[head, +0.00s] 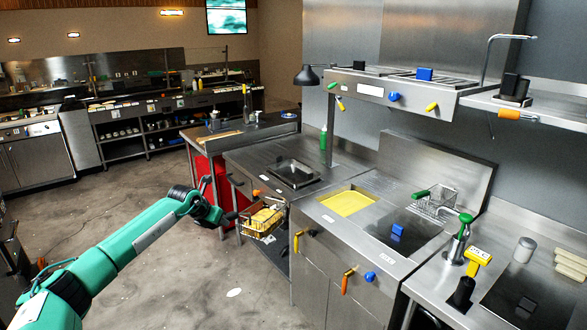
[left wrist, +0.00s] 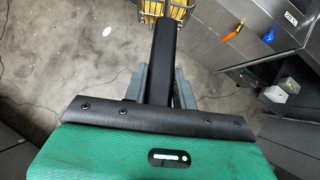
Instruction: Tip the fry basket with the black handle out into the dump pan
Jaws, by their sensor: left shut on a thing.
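The fry basket (head: 262,222) is a wire basket holding yellow fries. It hangs in the air in front of the counter, roughly upright. Its near end also shows at the top of the left wrist view (left wrist: 167,8). My left gripper (head: 224,217) is shut on its black handle (left wrist: 165,55), which runs out between the grey fingers (left wrist: 160,90). I do not see my right gripper.
A fryer with yellow oil (head: 348,203) stands right of the pan. A second basket with a green handle (head: 421,194) rests farther right. A green bottle (head: 323,138) stands behind the pan, below an overhead shelf. Open floor lies to the left.

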